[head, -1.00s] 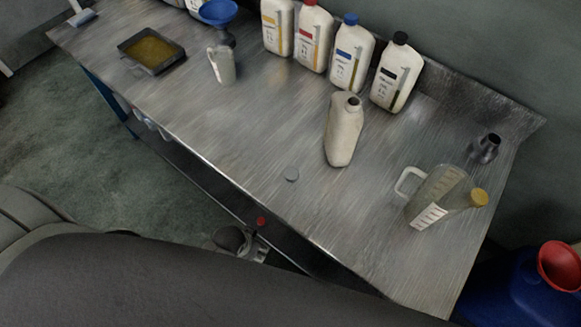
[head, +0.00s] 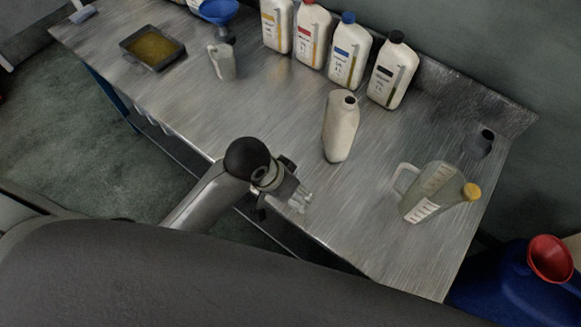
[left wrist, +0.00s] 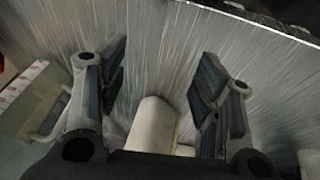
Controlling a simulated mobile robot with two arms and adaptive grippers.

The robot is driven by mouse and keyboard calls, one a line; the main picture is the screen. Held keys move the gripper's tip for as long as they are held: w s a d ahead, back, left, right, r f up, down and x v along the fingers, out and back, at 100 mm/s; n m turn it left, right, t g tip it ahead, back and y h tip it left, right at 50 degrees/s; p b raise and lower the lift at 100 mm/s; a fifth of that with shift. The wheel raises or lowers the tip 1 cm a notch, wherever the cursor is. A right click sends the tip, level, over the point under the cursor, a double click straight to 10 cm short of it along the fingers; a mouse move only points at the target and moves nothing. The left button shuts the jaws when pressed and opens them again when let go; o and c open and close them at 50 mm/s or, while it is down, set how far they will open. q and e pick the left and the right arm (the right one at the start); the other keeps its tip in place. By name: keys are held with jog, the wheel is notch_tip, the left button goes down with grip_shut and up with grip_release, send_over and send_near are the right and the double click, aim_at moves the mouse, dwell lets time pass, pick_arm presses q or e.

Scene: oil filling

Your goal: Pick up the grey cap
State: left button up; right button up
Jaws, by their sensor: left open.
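The grey cap does not show clearly in either view now. The spot on the metal table (head: 290,110) where a small grey disc lay earlier is covered by my left gripper (head: 299,200). This gripper reaches over the table's front edge. In the left wrist view its two fingers (left wrist: 155,92) stand wide apart. A pale, rounded white object (left wrist: 153,125) shows between and below them, and I cannot tell whether it touches them. An uncapped white bottle (head: 341,128) stands on the table beyond the gripper. My right gripper is not in view.
A clear measuring jug (head: 435,190) with a yellow cap stands to the right. Several capped white bottles (head: 348,52) line the back. A small white jug (head: 222,62), a blue funnel (head: 218,10) and an oil tray (head: 152,48) are at left. The table between is clear.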

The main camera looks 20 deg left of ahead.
pick_arm(q)
jog(key=w+a+r+g+y, duration=0.3)
jog(key=w+a, duration=0.1)
jog(key=w, duration=0.6)
jog(key=f, duration=0.5)
jog(key=shift+w+p, duration=0.2)
jog(key=shift+p, duration=0.1)
jog(key=f, duration=0.2)
jog(key=f+p, duration=0.1)
jog(key=f, duration=0.2)
jog(key=shift+d+f, duration=0.2)
jog(key=shift+f, duration=0.1)
jog(key=shift+c, duration=0.2)
jog(key=c, duration=0.8)
jog(key=shift+o, duration=0.2)
